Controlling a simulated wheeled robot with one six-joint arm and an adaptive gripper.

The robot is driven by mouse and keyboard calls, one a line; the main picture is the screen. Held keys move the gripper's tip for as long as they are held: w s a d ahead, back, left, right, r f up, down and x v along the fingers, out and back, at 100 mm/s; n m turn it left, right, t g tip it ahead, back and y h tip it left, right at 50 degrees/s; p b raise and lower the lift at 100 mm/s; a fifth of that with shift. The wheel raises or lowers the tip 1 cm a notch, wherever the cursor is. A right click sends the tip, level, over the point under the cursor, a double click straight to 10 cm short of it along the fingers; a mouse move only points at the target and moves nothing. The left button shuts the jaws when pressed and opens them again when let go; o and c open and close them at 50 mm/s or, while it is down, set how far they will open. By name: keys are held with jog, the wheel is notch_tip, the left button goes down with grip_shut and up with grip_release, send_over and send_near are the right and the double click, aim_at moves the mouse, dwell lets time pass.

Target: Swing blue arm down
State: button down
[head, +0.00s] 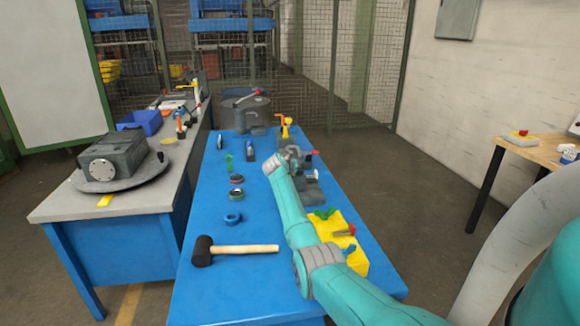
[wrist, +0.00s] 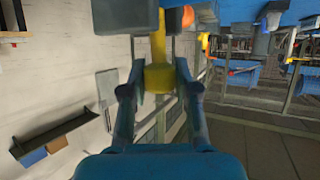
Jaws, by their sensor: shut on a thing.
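In the wrist view my gripper (wrist: 160,80) has its two fingers closed around a yellow cylindrical piece (wrist: 159,45). A grey block (wrist: 123,16) and a small blue part (wrist: 174,20) sit close beyond it. In the head view my gripper (head: 287,152) is at the far end of my teal arm, by the grey fixtures on the blue table; the arm hides much of it. A yellow piece with an orange top (head: 286,128) stands just beyond. I cannot tell for certain which part is the blue arm.
The blue table (head: 210,275) holds a mallet (head: 235,249), a blue ring (head: 233,218), dark rings (head: 236,187) and a yellow plate (head: 325,228) with coloured handles. A grey-topped bench (head: 60,205) stands left.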

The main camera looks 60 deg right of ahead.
jog(key=shift+s+d+f, duration=0.2)
jog(key=shift+s+f, duration=0.1)
jog(key=shift+s, duration=0.05)
jog(key=c, duration=0.9)
grip_release()
jog(key=shift+d, duration=0.1)
jog(key=shift+o, duration=0.2)
jog(key=shift+w+a+r, duration=0.1)
jog(key=shift+a, duration=0.1)
jog(key=shift+a+r, duration=0.1)
jog(key=shift+a, duration=0.1)
jog(key=v, duration=1.1)
jog(key=shift+a, duration=0.2)
